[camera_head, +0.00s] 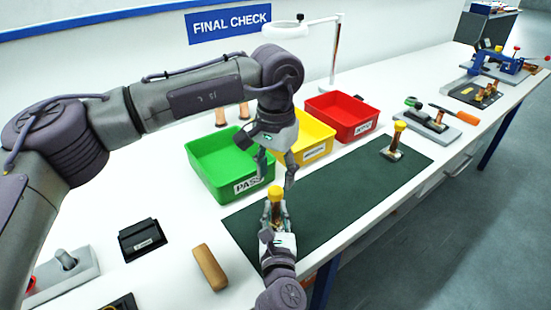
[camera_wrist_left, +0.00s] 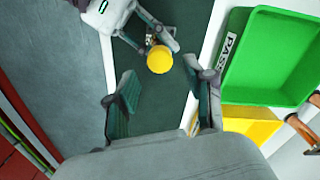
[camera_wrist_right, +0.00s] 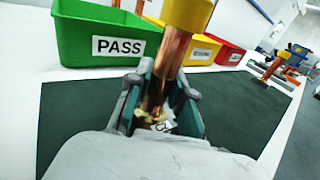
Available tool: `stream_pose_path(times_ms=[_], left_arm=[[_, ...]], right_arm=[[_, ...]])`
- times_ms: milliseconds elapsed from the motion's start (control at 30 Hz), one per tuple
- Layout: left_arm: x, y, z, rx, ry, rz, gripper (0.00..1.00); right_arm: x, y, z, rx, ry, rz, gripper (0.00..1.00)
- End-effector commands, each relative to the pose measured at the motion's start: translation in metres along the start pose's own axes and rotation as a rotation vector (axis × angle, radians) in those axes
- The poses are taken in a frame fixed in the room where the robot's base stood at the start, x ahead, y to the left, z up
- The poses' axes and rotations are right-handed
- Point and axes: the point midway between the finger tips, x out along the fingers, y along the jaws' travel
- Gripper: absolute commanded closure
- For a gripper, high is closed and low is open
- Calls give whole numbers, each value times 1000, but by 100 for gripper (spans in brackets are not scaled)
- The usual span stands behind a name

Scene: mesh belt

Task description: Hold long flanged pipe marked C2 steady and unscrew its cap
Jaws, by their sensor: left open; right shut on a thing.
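The long flanged pipe is copper (camera_wrist_right: 168,72) with a yellow cap (camera_head: 276,193) on top. It stands upright at the near part of the dark green mat (camera_head: 345,190). My right gripper (camera_head: 275,217) is shut around its body from the near side; a partly hidden label near the base shows in the right wrist view. My left gripper (camera_head: 276,180) is open and points down above the cap. In the left wrist view the cap (camera_wrist_left: 160,59) lies beyond the open fingers (camera_wrist_left: 162,88), apart from them. The pipe below the cap is mostly hidden there.
Green PASS (camera_head: 220,180), yellow (camera_head: 318,152) and red (camera_head: 362,127) bins stand behind the mat. Another yellow-capped pipe (camera_head: 393,154) stands at the mat's far end. A tan block (camera_head: 210,267) and black box (camera_head: 142,240) lie left. The mat's middle is clear.

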Motion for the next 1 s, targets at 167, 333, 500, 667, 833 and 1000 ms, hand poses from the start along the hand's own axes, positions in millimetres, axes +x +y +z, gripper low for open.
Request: stream_pose_path(times_ms=[167, 333, 500, 667, 833, 1000], left_arm=[[27, 0, 0, -3, -2, 1, 47], [40, 0, 0, -3, 0, 1, 47], [44, 0, 0, -3, 0, 1, 47], [44, 0, 0, -3, 0, 1, 49], [43, 0, 0, -3, 0, 0, 77], [43, 0, 0, -3, 0, 0, 100]], right_arm=[[0, 0, -1, 0, 1, 0, 100], [0, 0, -1, 0, 1, 0, 100], [0, 0, -1, 0, 1, 0, 100], [0, 0, -1, 0, 1, 0, 100], [0, 0, -1, 0, 2, 0, 100], [0, 0, -1, 0, 2, 0, 100]])
